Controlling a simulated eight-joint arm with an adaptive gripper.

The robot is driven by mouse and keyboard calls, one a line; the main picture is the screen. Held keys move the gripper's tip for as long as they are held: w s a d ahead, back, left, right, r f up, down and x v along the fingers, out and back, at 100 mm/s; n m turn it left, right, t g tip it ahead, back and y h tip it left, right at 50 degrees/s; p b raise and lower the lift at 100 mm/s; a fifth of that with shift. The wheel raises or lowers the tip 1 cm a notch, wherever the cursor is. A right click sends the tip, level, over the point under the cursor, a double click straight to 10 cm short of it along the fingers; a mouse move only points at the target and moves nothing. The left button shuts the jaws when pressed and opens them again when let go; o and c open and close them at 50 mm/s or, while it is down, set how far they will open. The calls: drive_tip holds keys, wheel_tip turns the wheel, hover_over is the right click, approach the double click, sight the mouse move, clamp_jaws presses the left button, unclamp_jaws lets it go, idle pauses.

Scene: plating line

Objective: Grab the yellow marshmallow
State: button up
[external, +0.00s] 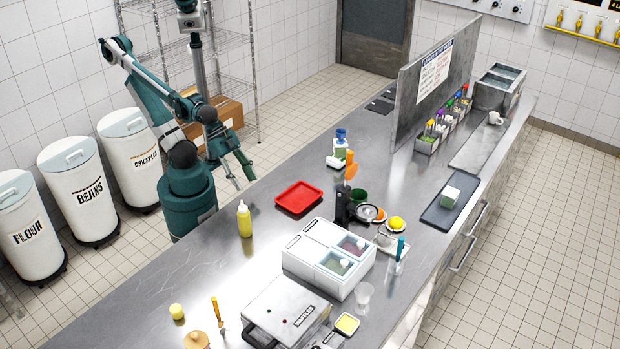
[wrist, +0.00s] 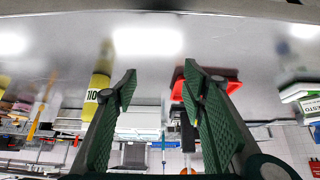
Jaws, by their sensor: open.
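A small yellow, rounded piece that looks like the marshmallow (external: 177,311) lies on the steel counter at the lower left in the external view. My gripper (external: 243,172) is at the far left edge of the counter, well away from it, with the squeeze bottle between them. In the wrist view my gripper (wrist: 158,85) has its two green fingers spread apart with nothing between them. I cannot make out the marshmallow for certain in the wrist view.
A yellow squeeze bottle (external: 244,219) and a red tray (external: 299,197) stand near my gripper. A white topping box (external: 328,258) and a waffle maker (external: 287,315) fill the front middle. A wooden-coloured lid (external: 196,340) lies near the marshmallow. The counter left of the box is mostly clear.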

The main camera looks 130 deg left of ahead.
drive_tip(key=shift+r, duration=0.1)
drive_tip(key=shift+c, duration=0.2)
wheel_tip(320, 180, up, 6)
drive_tip(key=w+d+r+m+g+h+p, duration=0.1)
drive_tip(key=w+d+r+m+g+p, duration=0.15)
drive_tip(key=w+d+r+p, duration=0.8)
drive_tip(key=m+g+y+p, duration=0.1)
drive_tip(key=m+g+p, duration=0.5)
drive_tip(key=p, duration=0.7)
hover_over(176, 308)
drive_tip(key=shift+m+t, duration=0.35)
drive_tip(key=shift+t, duration=0.3)
wheel_tip(176, 308, down, 15)
drive_tip(key=shift+w+r, duration=0.1)
drive_tip(key=shift+f, duration=0.5)
